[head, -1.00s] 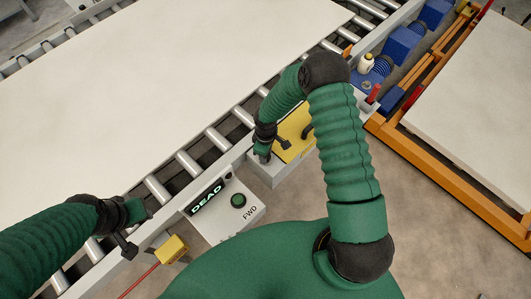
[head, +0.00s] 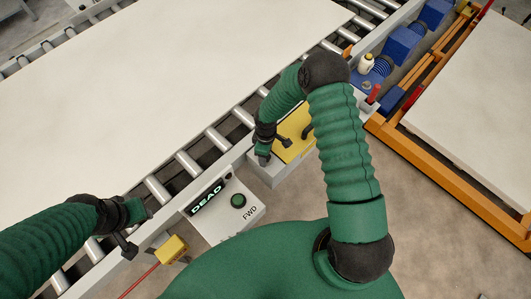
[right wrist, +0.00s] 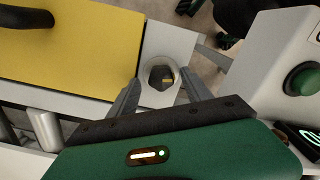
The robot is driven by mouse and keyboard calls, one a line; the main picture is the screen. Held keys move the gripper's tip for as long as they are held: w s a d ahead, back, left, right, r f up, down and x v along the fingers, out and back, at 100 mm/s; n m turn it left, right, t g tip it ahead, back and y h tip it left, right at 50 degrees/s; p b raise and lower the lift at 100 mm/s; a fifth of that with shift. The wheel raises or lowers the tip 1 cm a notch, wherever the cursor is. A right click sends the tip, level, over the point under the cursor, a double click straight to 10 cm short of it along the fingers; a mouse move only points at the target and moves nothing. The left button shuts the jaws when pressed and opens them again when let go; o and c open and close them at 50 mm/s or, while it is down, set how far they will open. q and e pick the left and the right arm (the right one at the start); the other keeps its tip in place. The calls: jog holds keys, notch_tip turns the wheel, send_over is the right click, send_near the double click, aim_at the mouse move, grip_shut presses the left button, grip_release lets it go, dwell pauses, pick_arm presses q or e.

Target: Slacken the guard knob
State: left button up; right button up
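The guard knob (right wrist: 161,76), a dark faceted knob in a pale round collar, shows in the right wrist view on a light grey plate beside the yellow guard panel (right wrist: 70,40). My right gripper (right wrist: 160,84) is open, its two grey fingers apart on either side of the knob. I cannot tell whether they touch it. In the head view my right gripper (head: 263,157) is over the near end of the grey box with the yellow panel (head: 297,132), and hides the knob. My left gripper (head: 143,212) is by the conveyor's near rail; its fingers are not clear.
A control box (head: 225,212) with a green button, a "DEAD" display and "FWD" label stands left of the guard. A yellow box (head: 173,248) with a red cable is near my left gripper. A large pale board (head: 170,75) lies on the rollers.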

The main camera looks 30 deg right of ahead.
notch_tip(320, 180, up, 17)
jog(key=shift+f+b, duration=0.15)
jog(key=shift+b, duration=0.25)
